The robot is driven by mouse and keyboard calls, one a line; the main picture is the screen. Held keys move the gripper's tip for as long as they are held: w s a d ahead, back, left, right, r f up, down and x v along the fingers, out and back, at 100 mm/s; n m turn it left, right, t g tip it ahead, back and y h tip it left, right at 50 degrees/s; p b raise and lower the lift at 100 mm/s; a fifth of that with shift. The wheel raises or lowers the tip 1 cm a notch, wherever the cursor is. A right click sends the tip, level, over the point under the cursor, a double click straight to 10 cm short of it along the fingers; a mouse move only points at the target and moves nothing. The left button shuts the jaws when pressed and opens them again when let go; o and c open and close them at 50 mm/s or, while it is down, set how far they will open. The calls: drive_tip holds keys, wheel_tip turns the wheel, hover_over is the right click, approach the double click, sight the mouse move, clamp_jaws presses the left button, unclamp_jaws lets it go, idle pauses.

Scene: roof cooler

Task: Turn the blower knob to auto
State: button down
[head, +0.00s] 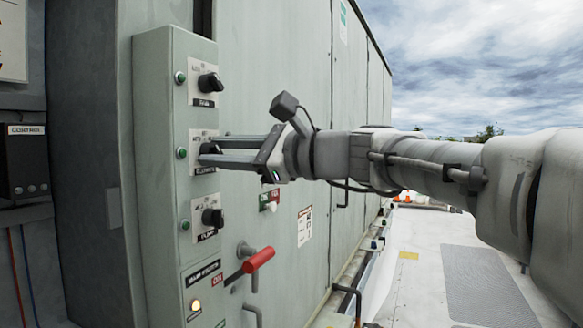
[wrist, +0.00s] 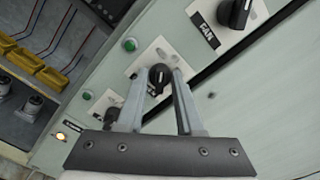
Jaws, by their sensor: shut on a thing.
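The blower knob (wrist: 160,77) is a black rotary knob on a white plate, the middle one of three on the grey-green control box. It also shows in the head view (head: 207,148), mostly hidden by my fingers. My gripper (head: 210,151) reaches in from the right, with its two fingers roughly level with the knob. In the wrist view, the fingertips (wrist: 161,74) stand on either side of the knob, shut on it. The plate's setting marks are too small or covered, so I cannot tell which setting the knob points to.
The fan knob (head: 210,82) sits above and another black knob (head: 212,217) below, both close to my gripper. Green lamps (head: 181,153) run along the left of the knobs. A red-handled lever (head: 258,260) sticks out lower right. Open roof floor lies to the right.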

drive_tip(key=shift+f+n+b, duration=0.1)
drive_tip(key=shift+n+b, duration=0.3)
drive_tip(key=shift+n, duration=0.2)
drive_tip(key=c, duration=0.6)
unclamp_jaws()
drive_tip(key=shift+o, duration=0.2)
drive_tip(key=v, duration=1.7)
drive_tip(key=shift+d+b, duration=0.2)
drive_tip(key=shift+b, duration=0.25)
